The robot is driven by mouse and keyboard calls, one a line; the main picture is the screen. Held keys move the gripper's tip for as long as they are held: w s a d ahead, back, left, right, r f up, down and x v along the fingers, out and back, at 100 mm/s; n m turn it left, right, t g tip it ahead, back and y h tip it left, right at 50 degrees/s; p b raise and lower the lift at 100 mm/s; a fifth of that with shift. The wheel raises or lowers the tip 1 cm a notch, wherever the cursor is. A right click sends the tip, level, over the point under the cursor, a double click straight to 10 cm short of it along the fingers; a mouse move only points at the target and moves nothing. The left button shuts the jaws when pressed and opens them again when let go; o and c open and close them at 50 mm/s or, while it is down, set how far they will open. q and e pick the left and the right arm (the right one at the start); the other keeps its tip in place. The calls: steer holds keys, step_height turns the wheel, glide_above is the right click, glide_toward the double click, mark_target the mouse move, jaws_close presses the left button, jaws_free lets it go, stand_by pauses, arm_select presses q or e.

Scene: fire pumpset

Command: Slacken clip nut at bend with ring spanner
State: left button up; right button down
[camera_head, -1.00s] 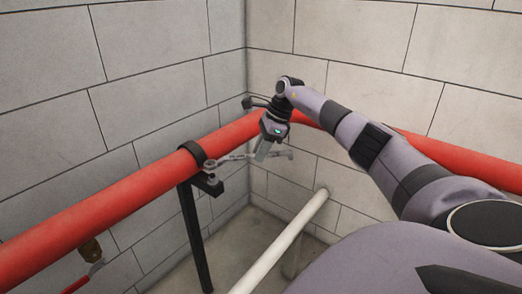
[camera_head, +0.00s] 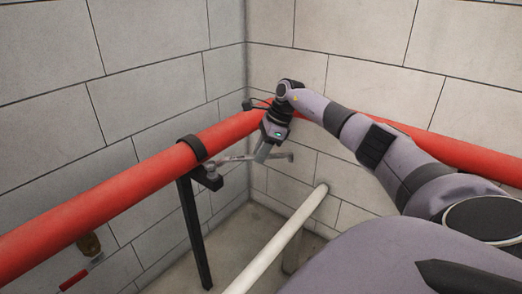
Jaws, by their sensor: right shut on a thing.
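The clip (camera_head: 192,147) is a dark band around the red pipe at the top of a black post, near the bend in the corner. Its nut (camera_head: 211,171) is small and grey, beside the clip on the bracket. My right gripper (camera_head: 262,153) is shut on the ring spanner (camera_head: 236,158), a grey bar lying roughly level below the pipe. The spanner's left end is at the nut; I cannot tell whether its ring is seated around it. Its other end shows right of the fingers. My left gripper is not in view.
The red pipe (camera_head: 95,208) runs along the left wall into the corner and on along the right wall. A white pipe (camera_head: 282,240) slopes below the gripper.

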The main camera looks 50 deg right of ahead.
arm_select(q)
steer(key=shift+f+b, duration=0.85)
arm_select(e)
steer(key=shift+f, duration=1.3)
